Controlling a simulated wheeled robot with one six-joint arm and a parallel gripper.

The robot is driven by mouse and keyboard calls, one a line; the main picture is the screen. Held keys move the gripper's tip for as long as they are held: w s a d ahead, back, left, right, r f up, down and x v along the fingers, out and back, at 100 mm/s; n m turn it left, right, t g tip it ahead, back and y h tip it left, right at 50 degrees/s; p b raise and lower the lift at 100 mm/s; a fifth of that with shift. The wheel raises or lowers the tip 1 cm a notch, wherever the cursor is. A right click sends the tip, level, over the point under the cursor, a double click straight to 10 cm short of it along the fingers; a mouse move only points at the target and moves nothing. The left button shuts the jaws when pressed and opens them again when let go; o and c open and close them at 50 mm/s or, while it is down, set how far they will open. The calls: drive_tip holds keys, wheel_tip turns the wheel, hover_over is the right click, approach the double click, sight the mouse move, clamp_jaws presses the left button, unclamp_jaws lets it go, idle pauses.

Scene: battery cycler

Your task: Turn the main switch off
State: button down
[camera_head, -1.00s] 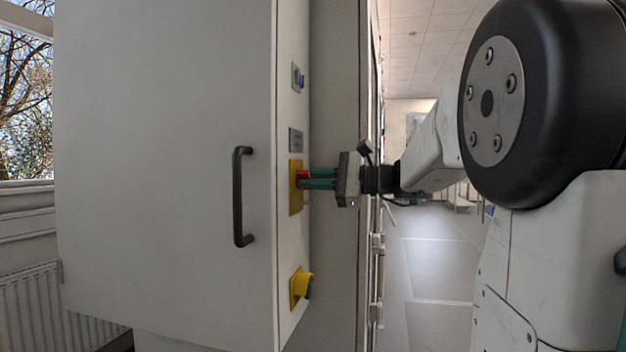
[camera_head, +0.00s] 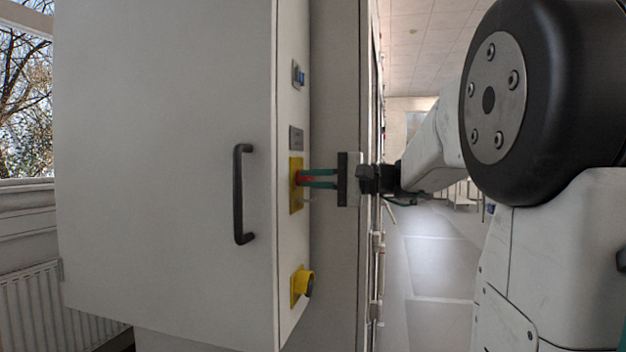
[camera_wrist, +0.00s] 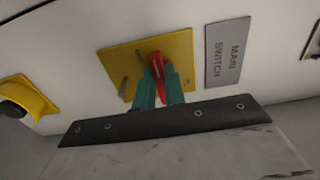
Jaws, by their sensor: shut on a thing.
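The main switch is a red handle (camera_wrist: 155,62) on a yellow plate (camera_wrist: 118,60), with a grey label reading MAIN SWITCH (camera_wrist: 228,52) beside it in the wrist view. In the head view the yellow plate (camera_head: 295,200) sits on the cabinet's narrow side face. My gripper (camera_head: 306,178) reaches it from the right, level with the handle. Its green fingers (camera_wrist: 160,85) are shut on the red handle, one on each side. The fingers hide part of the handle, and the plate's small markings are too blurred to read.
A yellow-based knob (camera_head: 301,286) sits below the switch and a small blue-fronted fitting (camera_head: 299,75) above it. The cabinet door (camera_head: 165,150) has a black handle (camera_head: 240,195) left of the switch. Open floor (camera_head: 435,250) lies to the right.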

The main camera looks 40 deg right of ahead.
drive_tip(key=shift+f, duration=0.15)
drive_tip(key=c, duration=1.5)
unclamp_jaws()
drive_tip(key=shift+s, duration=0.1)
drive_tip(key=shift+o, duration=0.2)
drive_tip(key=v, duration=0.8)
